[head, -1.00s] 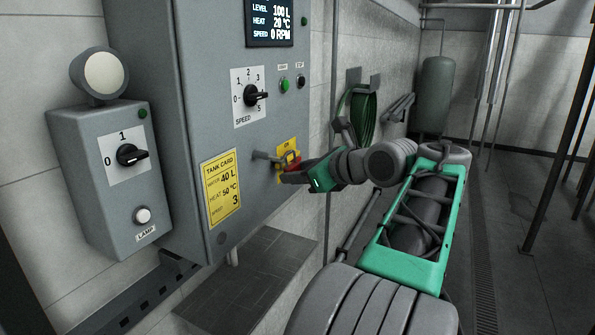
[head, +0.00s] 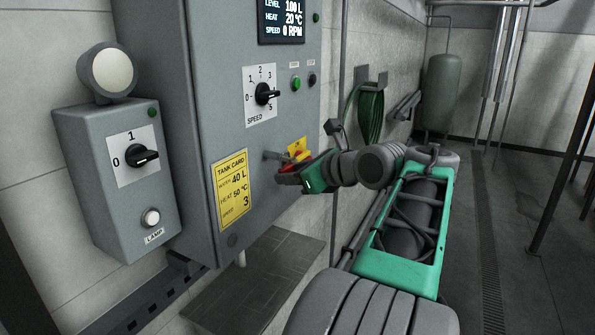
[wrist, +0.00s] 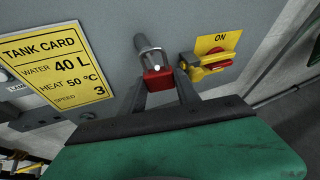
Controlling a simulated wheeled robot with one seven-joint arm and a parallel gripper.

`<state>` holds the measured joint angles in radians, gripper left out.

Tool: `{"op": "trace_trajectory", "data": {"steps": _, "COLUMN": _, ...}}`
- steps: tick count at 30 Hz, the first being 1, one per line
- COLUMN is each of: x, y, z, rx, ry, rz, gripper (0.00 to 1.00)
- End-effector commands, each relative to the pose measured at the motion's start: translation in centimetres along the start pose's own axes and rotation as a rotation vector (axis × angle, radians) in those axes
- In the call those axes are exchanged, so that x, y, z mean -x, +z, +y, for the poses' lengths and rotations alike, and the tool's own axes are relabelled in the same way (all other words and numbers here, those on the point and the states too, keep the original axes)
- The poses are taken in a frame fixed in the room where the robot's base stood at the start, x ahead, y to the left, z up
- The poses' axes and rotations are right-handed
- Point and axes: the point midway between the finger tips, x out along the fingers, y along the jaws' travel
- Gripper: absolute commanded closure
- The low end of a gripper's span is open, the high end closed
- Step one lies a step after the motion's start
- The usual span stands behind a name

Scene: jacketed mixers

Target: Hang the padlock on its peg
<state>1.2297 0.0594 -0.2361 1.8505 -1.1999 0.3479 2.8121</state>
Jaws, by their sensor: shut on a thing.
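My gripper (wrist: 160,90) is shut on the small red padlock (wrist: 158,78), holding it by its body with a finger on each side. The padlock's grey shackle (wrist: 152,55) points towards the cabinet. The grey peg (wrist: 141,42) sticks out of the cabinet front, and the shackle overlaps its end in the wrist view. I cannot tell whether the shackle is around the peg or just in front of it. In the head view my gripper (head: 284,168) is right by the peg (head: 270,155), and the padlock is mostly hidden there.
A yellow switch with a red knob and ON plate (wrist: 212,60) sits close to the right of the peg. The yellow tank card (head: 232,190) is to the left. A speed dial (head: 265,94) is above, and a lamp box (head: 110,205) stands farther left.

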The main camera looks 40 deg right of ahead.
Motion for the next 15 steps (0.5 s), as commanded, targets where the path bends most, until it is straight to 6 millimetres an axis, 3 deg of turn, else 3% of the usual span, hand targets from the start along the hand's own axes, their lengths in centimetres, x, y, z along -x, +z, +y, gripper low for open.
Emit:
{"op": "trace_trajectory", "data": {"steps": 11, "x": 0.01, "y": 0.05, "z": 0.02, "rx": 0.001, "ry": 0.0, "rz": 0.0, "gripper": 1.0}}
{"op": "trace_trajectory", "data": {"steps": 12, "x": 0.02, "y": 0.03, "z": 0.0, "rx": 0.0, "ry": 0.0, "rz": 0.0, "gripper": 0.61}}
{"op": "trace_trajectory", "data": {"steps": 15, "x": 0.04, "y": 0.01, "z": -0.04, "rx": 0.0, "ry": -0.001, "rz": 0.0, "gripper": 0.53}}
